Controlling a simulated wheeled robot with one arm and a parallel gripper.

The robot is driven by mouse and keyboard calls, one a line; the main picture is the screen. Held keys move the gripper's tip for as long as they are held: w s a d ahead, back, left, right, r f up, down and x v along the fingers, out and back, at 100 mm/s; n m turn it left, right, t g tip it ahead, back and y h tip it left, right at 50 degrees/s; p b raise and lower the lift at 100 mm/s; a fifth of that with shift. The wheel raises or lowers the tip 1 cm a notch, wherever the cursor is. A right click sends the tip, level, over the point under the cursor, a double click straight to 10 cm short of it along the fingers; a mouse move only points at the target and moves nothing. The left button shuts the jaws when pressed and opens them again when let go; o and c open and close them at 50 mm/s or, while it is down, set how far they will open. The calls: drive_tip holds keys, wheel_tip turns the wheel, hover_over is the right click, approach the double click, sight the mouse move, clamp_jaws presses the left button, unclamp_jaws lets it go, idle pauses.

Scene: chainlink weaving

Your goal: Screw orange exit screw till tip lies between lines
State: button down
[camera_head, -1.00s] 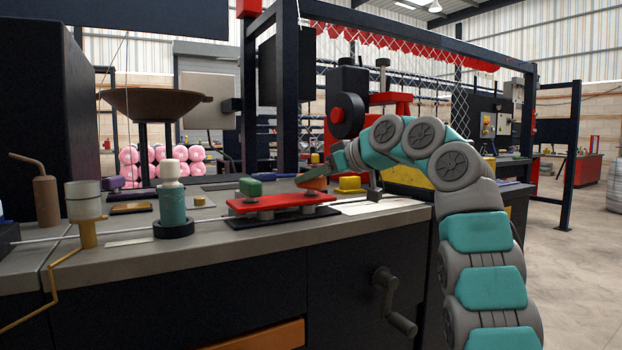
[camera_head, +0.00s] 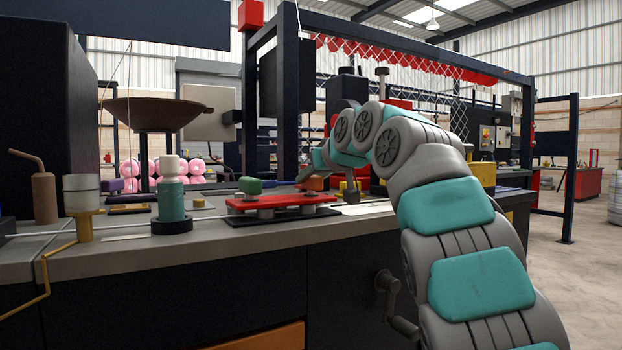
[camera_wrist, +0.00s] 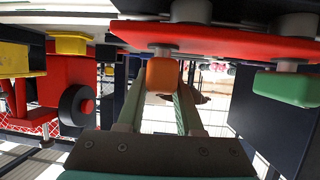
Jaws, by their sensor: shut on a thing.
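The orange screw head (camera_wrist: 161,74) shows between my fingertips in the wrist view, beside the red plate (camera_wrist: 215,40). My gripper (camera_wrist: 161,88) is shut on it. In the head view the orange head (camera_head: 314,183) is a small patch at the right end of the red plate (camera_head: 282,201), partly behind my arm. A green knob (camera_head: 249,186) stands at the plate's left end and also shows in the wrist view (camera_wrist: 288,88). The screw's tip and the lines cannot be made out in either view.
A teal bottle-shaped part (camera_head: 172,203) and a white cup on a brass stand (camera_head: 83,195) stand left on the workbench (camera_head: 200,245). A crank handle (camera_head: 390,300) juts from the bench front beside my arm.

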idle(0.4)
drive_tip(key=c, duration=0.6)
unclamp_jaws()
drive_tip(key=shift+o, duration=0.2)
drive_tip(key=shift+s+d, duration=0.1)
drive_tip(key=shift+s, duration=0.05)
drive_tip(key=b+v, duration=0.1)
drive_tip(key=v, duration=0.6)
drive_tip(key=shift+s, duration=0.25)
drive_tip(key=shift+r, duration=0.1)
